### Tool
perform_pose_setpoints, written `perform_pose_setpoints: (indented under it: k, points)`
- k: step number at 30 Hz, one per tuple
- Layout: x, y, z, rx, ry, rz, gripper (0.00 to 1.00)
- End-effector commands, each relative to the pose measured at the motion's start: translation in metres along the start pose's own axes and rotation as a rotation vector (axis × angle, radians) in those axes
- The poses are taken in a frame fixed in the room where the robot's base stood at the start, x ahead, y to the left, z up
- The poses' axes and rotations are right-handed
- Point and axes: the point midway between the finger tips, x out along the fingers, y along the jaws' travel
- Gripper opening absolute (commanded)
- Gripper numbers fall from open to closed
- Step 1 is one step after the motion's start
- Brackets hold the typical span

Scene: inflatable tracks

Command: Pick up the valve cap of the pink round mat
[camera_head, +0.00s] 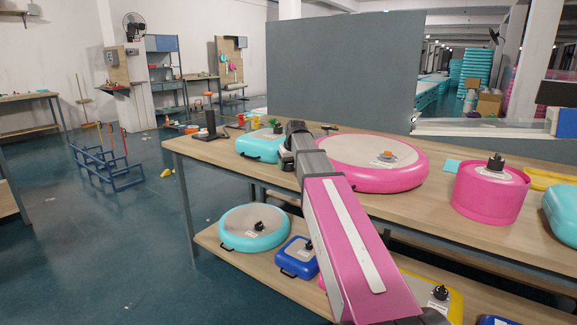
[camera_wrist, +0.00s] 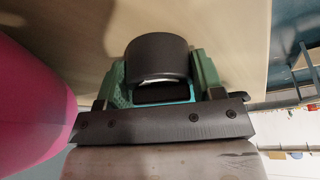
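The pink round mat (camera_head: 400,178) lies on the workbench, with a grey top and an orange valve (camera_head: 386,154) showing near its middle. Part of its pink side (camera_wrist: 30,110) fills the left of the wrist view. My gripper (camera_wrist: 157,78) has green fingers on both sides of a black round cap (camera_wrist: 157,52) and appears shut on it. The gripper is beside the mat, over bare tabletop. In the head view my wrist (camera_head: 287,155) is left of the mat, and the fingers and cap are hard to make out.
A teal mat (camera_head: 258,148) lies left of my wrist. A pink drum-shaped mat (camera_head: 489,195) with a black cap stands at the right of the workbench (camera_head: 430,205). The lower shelf holds a teal round mat (camera_head: 254,230) and a blue one (camera_head: 297,258). A grey panel (camera_head: 345,75) stands behind.

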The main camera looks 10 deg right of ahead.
Motion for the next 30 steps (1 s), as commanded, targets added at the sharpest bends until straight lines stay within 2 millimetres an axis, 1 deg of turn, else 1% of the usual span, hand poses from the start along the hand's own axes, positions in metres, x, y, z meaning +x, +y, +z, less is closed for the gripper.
perform_pose_setpoints:
  k: [1,2,12,16,20,23,25,26,27,30]
  points:
    - [0.0,0.0,0.0,0.0,0.0,0.0,0.45]
    - [0.0,0.0,0.0,0.0,0.0,0.0,0.38]
    - [0.0,0.0,0.0,0.0,0.0,0.0,0.38]
    - [-0.004,0.0,-0.002,0.0,0.0,0.0,0.38]
    - [-0.012,0.0,-0.005,0.0,0.0,0.0,0.38]
    - [-0.025,0.0,-0.011,0.0,0.002,0.0,0.38]
    - [-0.037,0.0,-0.016,0.0,0.002,0.0,0.38]
    - [-0.042,-0.001,-0.018,0.0,0.002,0.0,0.38]
    - [-0.047,-0.014,-0.015,-0.002,0.002,-0.001,0.38]
    - [-0.062,-0.037,-0.014,-0.003,0.001,0.0,0.38]
